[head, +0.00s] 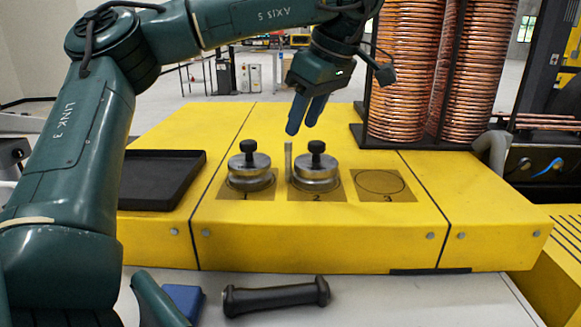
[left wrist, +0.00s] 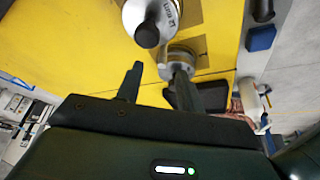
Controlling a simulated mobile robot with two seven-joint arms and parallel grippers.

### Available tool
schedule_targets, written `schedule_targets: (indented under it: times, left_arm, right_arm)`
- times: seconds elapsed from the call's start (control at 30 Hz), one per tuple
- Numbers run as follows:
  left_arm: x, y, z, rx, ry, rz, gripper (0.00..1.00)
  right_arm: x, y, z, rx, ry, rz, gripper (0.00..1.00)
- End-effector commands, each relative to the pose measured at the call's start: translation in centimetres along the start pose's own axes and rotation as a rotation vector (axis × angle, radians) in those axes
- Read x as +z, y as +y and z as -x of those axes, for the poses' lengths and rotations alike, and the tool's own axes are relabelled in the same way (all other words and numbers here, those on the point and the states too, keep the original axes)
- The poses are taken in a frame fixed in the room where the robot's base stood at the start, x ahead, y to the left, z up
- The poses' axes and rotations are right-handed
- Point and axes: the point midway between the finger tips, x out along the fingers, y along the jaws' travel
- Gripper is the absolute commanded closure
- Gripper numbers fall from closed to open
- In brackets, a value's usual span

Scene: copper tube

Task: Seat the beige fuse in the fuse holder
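I cannot make out a beige fuse or a fuse holder in either view. My left gripper (head: 300,127) hangs above the yellow bench (head: 330,235), fingers pointing down, behind the metal weights. In the left wrist view its two fingers (left wrist: 156,76) are apart, with nothing seen held between them. A silver weight with a black knob (head: 249,174) stands on the pad marked 1. A second silver weight (head: 317,178) stands on pad 2. A thin grey upright post (head: 288,160) stands beside the second weight. My right gripper is not in view.
Pad 3 (head: 380,184) is empty. A black tray (head: 165,178) lies at the left of the bench. Tall copper coils (head: 405,75) stand in a black rack at back right. A black handle (head: 275,297) and a blue block (head: 183,298) lie on the grey surface in front.

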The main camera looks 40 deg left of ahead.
Motion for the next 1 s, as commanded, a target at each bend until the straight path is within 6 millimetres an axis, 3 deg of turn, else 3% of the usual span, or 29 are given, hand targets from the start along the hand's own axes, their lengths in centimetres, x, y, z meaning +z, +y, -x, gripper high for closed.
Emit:
schedule_targets:
  times: [0.23, 0.5, 0.8, 1.0]
  left_arm:
    - [-0.1, -0.2, -2.0, 0.000, -0.001, -0.001, 0.62]
    - [-0.3, -0.6, -5.8, 0.001, -0.002, -0.001, 0.62]
    - [-0.4, -0.5, -6.1, 0.004, 0.001, 0.000, 0.62]
    - [-0.4, -0.5, -6.1, 0.003, 0.001, 0.000, 0.78]
  right_arm:
    - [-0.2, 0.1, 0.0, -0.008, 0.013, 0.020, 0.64]
    - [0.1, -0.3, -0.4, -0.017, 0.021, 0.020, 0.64]
    - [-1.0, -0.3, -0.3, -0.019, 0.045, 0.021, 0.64]
    - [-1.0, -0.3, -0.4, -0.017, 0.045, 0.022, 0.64]
